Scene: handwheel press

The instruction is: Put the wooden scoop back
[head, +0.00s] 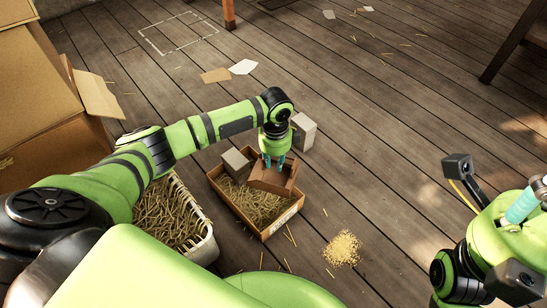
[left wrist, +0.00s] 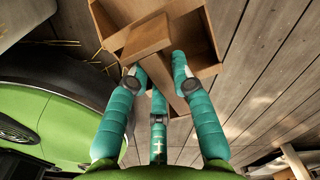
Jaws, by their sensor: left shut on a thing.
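The wooden scoop (head: 273,178), brown and box-like, is in my left gripper (head: 274,160), over the right back part of an open wooden crate (head: 222,197) with straw in it. In the left wrist view my left gripper (left wrist: 158,75) has its teal fingers shut around the scoop's narrow part (left wrist: 165,78); the wider part shows beyond the fingertips. I cannot tell whether the scoop touches the crate or the straw. My right gripper (head: 522,206) shows only in part at the right edge, its fingers mostly hidden.
A grey block (head: 236,160) stands at the crate's back left, another (head: 304,132) behind it. A white basket (head: 206,238) of straw is left of the crate. A grain pile (head: 342,249) lies front right. Cardboard boxes (head: 40,110) stand far left. The floor at right is largely clear.

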